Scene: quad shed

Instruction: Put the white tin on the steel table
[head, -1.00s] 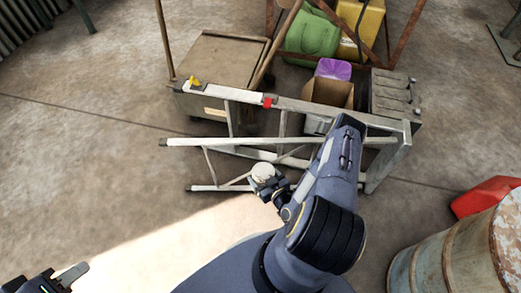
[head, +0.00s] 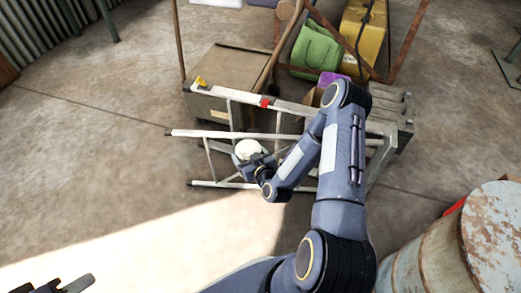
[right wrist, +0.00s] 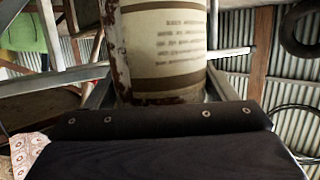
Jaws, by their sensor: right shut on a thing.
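The white tin (head: 247,149) is held in my right gripper (head: 253,160), above the fallen stepladder in the head view. In the right wrist view the tin (right wrist: 165,48) is cream-white with brown bands, printed text and rust along its left side. It stands between the two fingers, which are shut on it; its top is cut off by the frame. My left gripper (head: 78,284) shows only partly at the bottom left corner, and its jaws cannot be made out. I cannot make out a steel table in either view.
An aluminium stepladder (head: 300,110) lies on its side under my right arm. Behind it stand a brown box-like cabinet (head: 230,72), a green bag (head: 316,47) and a yellow container (head: 362,33). A rusty drum (head: 440,252) is at the lower right. The floor at left is clear.

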